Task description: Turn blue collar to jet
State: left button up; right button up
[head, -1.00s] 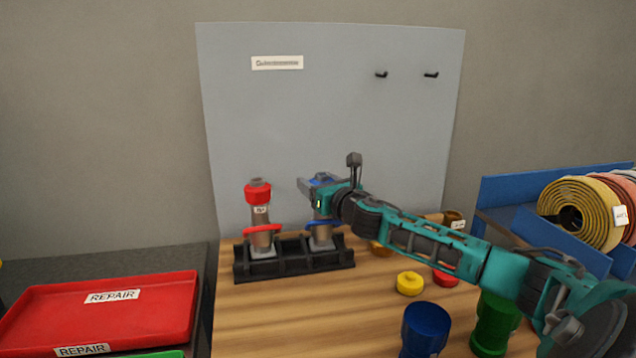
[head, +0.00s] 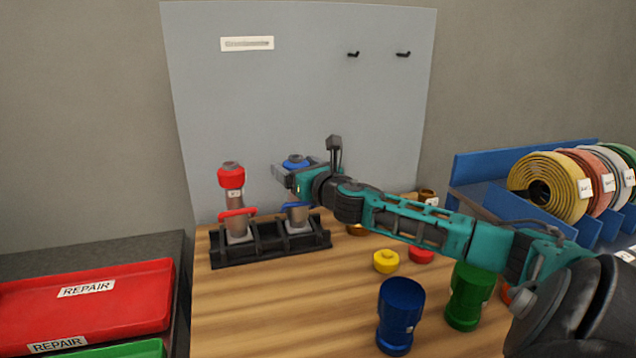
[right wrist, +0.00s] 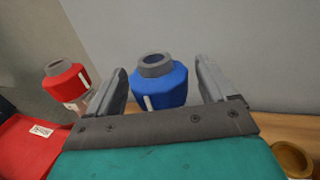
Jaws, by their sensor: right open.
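The blue collar (head: 295,162) tops the right nozzle in a black rack; in the right wrist view the blue collar (right wrist: 159,84) has a grey ring on top and a white mark on its front. My right gripper (head: 287,174) is open at the collar's height. In the right wrist view its fingers (right wrist: 165,88) stand on either side of the collar, with gaps showing. The nozzle body (head: 298,217) below is partly hidden by the gripper. A red-collared nozzle (head: 231,178) stands beside it on the left. My left gripper is not in view.
The black rack (head: 262,250) stands on the wooden table. A yellow cap (head: 386,261), a blue part (head: 400,312) and a green part (head: 468,295) stand under or near my right arm. The front-left table is clear.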

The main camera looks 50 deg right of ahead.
jog(key=shift+b+v, duration=0.3)
jog(key=shift+v, duration=2.5)
jog(key=p+v, duration=0.2)
jog(key=v, duration=0.3)
jog(key=shift+s+a, duration=0.1)
jog(key=shift+s, duration=0.05)
